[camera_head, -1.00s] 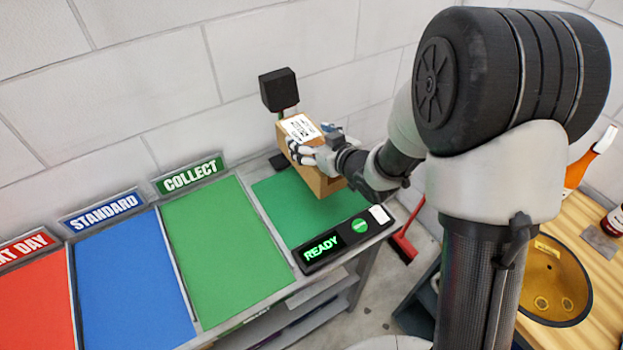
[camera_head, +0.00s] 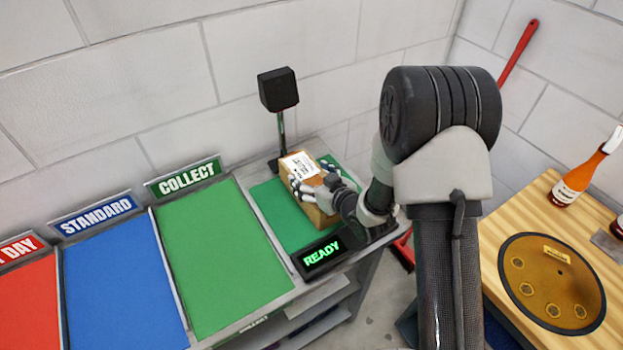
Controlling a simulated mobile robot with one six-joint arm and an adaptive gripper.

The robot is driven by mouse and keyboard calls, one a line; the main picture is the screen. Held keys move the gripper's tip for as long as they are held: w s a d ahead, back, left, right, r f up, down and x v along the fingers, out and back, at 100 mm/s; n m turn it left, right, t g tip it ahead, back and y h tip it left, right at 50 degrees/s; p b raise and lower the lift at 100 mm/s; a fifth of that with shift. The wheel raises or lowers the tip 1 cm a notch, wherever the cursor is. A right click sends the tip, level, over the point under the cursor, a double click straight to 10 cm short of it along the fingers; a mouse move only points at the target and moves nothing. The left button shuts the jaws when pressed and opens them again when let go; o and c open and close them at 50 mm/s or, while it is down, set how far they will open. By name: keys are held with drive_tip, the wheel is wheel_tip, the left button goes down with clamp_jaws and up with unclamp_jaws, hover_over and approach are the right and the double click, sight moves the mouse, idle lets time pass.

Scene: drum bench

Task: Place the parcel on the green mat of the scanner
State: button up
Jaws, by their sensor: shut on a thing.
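The parcel (camera_head: 319,215) is a brown cardboard box with a white printed label on its top. It is over the green mat (camera_head: 272,213) of the scanner, low down; I cannot tell whether its underside touches the mat. My gripper (camera_head: 312,184) is shut on the parcel near its top, with fingers on its near side and its far side partly hidden. The scanner's black head (camera_head: 278,90) stands on a post behind the mat. Its front panel (camera_head: 322,254) reads READY in green.
To the left lie the COLLECT green area (camera_head: 222,260), the STANDARD blue area (camera_head: 122,285) and a red area (camera_head: 28,305), all bare. A white wall is behind.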

drive_tip(key=shift+r, duration=0.3)
drive_tip(key=shift+f, duration=0.1)
drive_tip(key=shift+f, duration=0.15)
drive_tip(key=o, duration=1.8)
